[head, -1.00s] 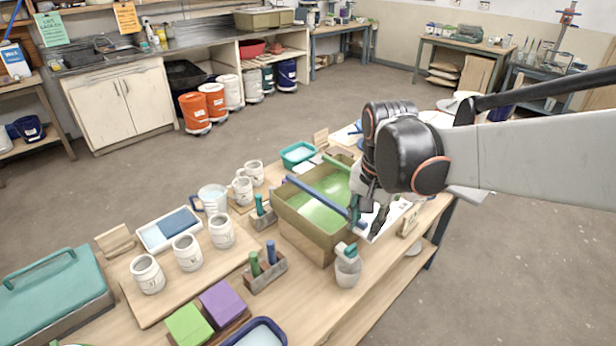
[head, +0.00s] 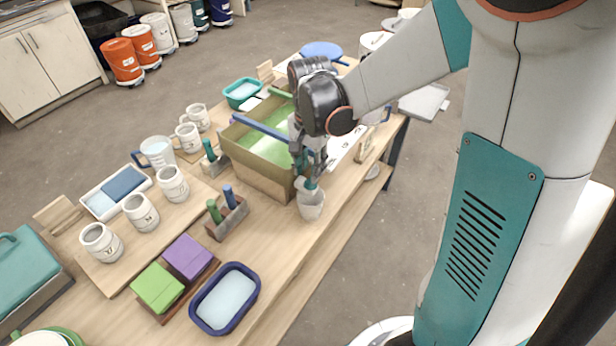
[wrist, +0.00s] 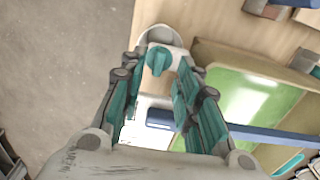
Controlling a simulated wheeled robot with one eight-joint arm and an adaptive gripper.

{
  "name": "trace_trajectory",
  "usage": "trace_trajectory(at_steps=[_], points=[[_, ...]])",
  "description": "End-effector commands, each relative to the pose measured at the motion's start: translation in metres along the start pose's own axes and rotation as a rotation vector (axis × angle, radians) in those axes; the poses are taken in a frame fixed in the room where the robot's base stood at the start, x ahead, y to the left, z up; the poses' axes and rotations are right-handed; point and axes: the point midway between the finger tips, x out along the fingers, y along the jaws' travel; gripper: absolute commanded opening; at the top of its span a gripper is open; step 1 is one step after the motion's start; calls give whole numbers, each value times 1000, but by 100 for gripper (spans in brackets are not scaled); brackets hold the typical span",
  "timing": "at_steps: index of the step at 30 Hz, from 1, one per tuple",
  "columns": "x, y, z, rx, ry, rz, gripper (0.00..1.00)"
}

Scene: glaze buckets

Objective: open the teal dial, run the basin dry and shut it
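The basin (head: 251,174) is an olive open-topped box with green liquid inside; it also shows in the wrist view (wrist: 209,55). A blue bar (head: 264,131) lies across its top. The teal dial (head: 311,184) is near the basin's front right corner, just above a white cup (head: 311,206). In the wrist view the teal dial (wrist: 158,60) shows between and just beyond my fingertips. My gripper (head: 309,172) is open and points down at the dial. I cannot tell whether a finger touches it. No flow of liquid is visible.
A wooden block with green and blue handles (head: 228,217) stands left of the cup. Several white mugs (head: 140,212), a blue-rimmed tray (head: 225,298) and green and purple blocks (head: 188,258) fill the left of the table. The front edge strip (head: 282,252) is clear.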

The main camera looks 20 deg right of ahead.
Motion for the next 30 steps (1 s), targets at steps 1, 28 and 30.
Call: trace_trajectory(at_steps=[1, 28, 30], points=[[11, 0, 0, 0, 0, 0, 30], [39, 0, 0, 0, 0, 0, 0], [39, 0, 0, -1, 0, 0, 0]])
